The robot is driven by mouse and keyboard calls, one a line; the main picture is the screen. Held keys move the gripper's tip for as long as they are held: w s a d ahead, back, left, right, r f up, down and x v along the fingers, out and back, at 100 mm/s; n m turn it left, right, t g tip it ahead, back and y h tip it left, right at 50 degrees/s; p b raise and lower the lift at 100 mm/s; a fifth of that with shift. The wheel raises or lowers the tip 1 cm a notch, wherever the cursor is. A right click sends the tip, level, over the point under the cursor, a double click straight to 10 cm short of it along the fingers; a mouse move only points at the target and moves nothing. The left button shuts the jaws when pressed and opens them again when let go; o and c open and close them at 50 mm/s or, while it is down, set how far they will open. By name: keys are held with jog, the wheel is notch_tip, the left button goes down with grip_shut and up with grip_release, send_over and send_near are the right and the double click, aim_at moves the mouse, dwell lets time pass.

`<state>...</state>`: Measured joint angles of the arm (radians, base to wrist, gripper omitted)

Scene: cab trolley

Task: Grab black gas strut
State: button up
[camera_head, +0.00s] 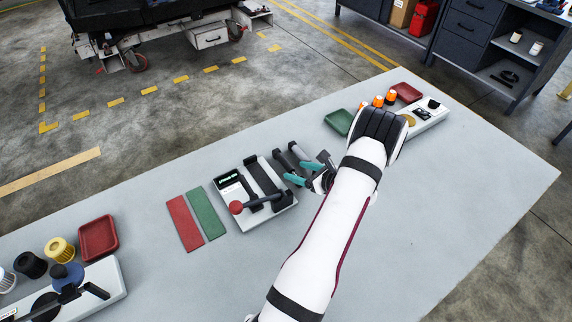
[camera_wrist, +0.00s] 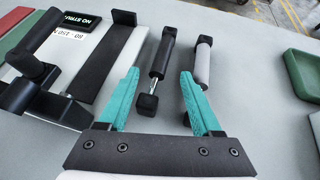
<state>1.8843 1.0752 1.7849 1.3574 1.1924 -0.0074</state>
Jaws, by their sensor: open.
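The black gas strut (camera_wrist: 161,58) lies on the grey table in the wrist view, with a black end block at its near end. A similar strut with a grey body (camera_wrist: 203,66) lies just to its right. In the head view the black strut (camera_head: 284,164) is beside the test fixture, partly covered by my gripper (camera_head: 299,174). My gripper's teal fingers (camera_wrist: 159,76) are open and empty. In the wrist view the black strut appears between them, and the right finger overlaps the grey strut's near part. I cannot tell the height of the fingers over the struts.
A test fixture (camera_head: 231,187) with a red-knobbed lever stands close on the left. Red (camera_head: 184,223) and green (camera_head: 206,213) mats lie beyond it. A green tray (camera_head: 338,122) lies to the right, near orange-capped items. The table's near middle is bare.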

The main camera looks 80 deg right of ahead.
aim_at(288, 167)
jog(key=x, duration=0.2)
jog(key=shift+w+d+f, duration=0.1)
jog(key=shift+w+f, duration=0.05)
jog(key=shift+w, duration=0.1)
grip_shut()
